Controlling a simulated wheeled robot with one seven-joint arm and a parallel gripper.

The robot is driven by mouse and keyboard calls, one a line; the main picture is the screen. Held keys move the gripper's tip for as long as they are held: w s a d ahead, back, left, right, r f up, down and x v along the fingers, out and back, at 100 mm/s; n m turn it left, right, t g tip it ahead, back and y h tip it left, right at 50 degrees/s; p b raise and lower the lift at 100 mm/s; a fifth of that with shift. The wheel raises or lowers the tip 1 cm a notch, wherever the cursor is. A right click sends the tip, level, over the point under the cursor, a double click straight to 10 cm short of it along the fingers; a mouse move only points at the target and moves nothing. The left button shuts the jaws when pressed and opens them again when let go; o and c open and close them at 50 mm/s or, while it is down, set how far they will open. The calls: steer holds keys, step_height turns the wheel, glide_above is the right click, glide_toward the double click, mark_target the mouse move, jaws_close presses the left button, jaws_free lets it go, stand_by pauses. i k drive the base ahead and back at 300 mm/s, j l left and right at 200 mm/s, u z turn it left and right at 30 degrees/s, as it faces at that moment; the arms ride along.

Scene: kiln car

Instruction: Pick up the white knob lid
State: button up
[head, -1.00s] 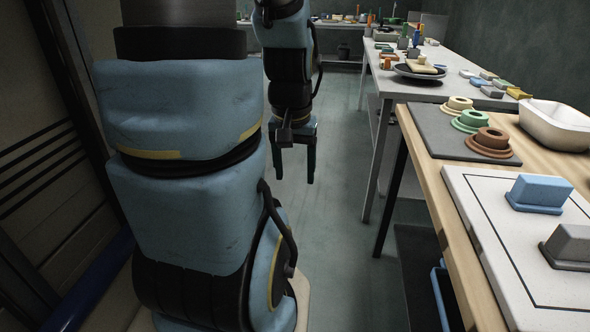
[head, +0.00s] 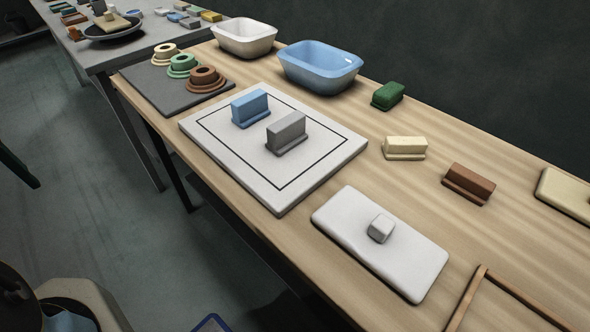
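The white knob lid (head: 345,222) lies flat on the wooden table in the near right part of the head view. It is a rounded rectangular slab with a small square knob (head: 381,228) on top. Nothing covers it. At the left edge, over the floor, a dark bar shows that looks like one finger of my gripper (head: 22,170). The rest of the gripper is out of frame, so its opening cannot be seen.
A white board (head: 230,158) with a blue block (head: 250,107) and a grey block (head: 287,132) lies left of the lid. A wooden frame (head: 470,298) is close on its right. Cream (head: 405,147) and brown (head: 469,183) blocks sit behind. Bare wood surrounds the lid.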

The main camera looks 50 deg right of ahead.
mark_target(408, 261)
steer(key=k, duration=0.75)
steer(key=k+j+u, duration=0.1)
steer(key=k, duration=0.65)
steer(key=k+j, duration=0.15)
steer(key=k, duration=0.6)
